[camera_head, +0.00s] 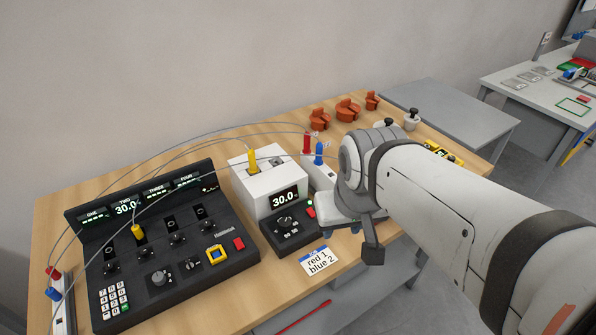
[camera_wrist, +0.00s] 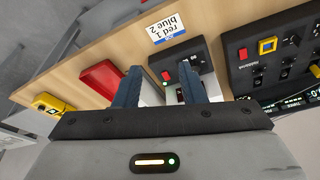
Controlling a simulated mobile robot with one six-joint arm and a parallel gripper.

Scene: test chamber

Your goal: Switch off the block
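The block (camera_head: 258,180) is a white box with a yellow plug on top and a display reading 30.0. Its black front panel (camera_head: 290,236) carries a dial, with small green and red buttons beside the display. That black panel also shows in the wrist view (camera_wrist: 196,58), with a red button (camera_wrist: 166,76) near my fingers. My gripper (camera_wrist: 160,82) is open and empty, its two blue-grey fingers apart. In the head view, it is partly hidden under my arm, to the right of the block. Contact with the block cannot be told.
A black control console (camera_head: 165,250) with knobs and a keypad stands left of the block. A label card (camera_head: 318,261) lies in front. Red and blue plugs (camera_head: 312,148) stand behind my gripper, with cables looping overhead. A red object (camera_wrist: 103,76) lies beside my fingers.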

